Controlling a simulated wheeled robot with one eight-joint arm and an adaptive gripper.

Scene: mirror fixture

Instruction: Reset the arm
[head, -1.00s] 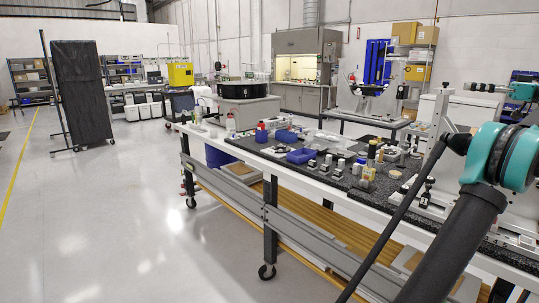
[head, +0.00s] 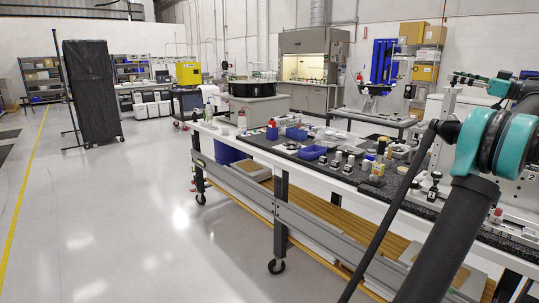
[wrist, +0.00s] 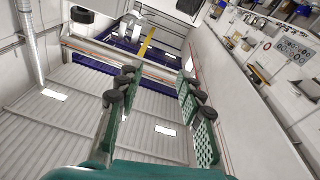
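My arm (head: 468,215) stands at the right of the head view, with teal joints and dark links, in front of the workbench. Its far end shows small at the right edge, beyond the big teal joint, and is partly hidden there. In the wrist view my gripper (wrist: 157,82) has its two green, ridged fingers wide apart with nothing between them. The wrist view is tilted and shows a corrugated surface, wall and pipes past the fingers.
A long workbench (head: 345,197) with a dark top carries blue trays (head: 312,153), bottles and small fixtures close to my arm. A black covered rack (head: 92,92) stands at the left. The floor (head: 130,210) left of the bench is clear.

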